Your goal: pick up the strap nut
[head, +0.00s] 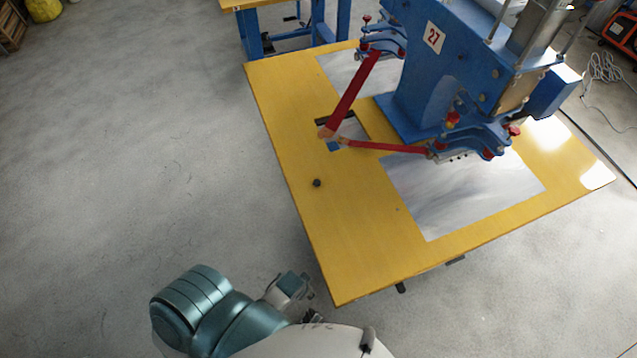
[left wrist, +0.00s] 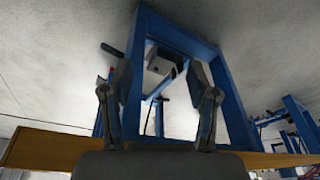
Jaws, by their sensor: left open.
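A small dark round piece, which looks like the strap nut (head: 317,183), lies on the bare yellow table top (head: 290,140) near its left edge in the head view. My left gripper (head: 307,298) is low in the head view, beside the table's near left corner, well apart from the nut and partly hidden by my own body. In the left wrist view its two fingers (left wrist: 159,78) are spread with nothing between them. The nut does not show in that view. My right gripper is in neither view.
A blue machine marked 27 (head: 433,37) stands on the table, with red bars (head: 355,92) reaching left from it. Grey metal sheets (head: 450,195) lie on the table. A second table (head: 290,33) stands behind. The wrist view shows a blue frame (left wrist: 230,105) and yellow table edge (left wrist: 50,148).

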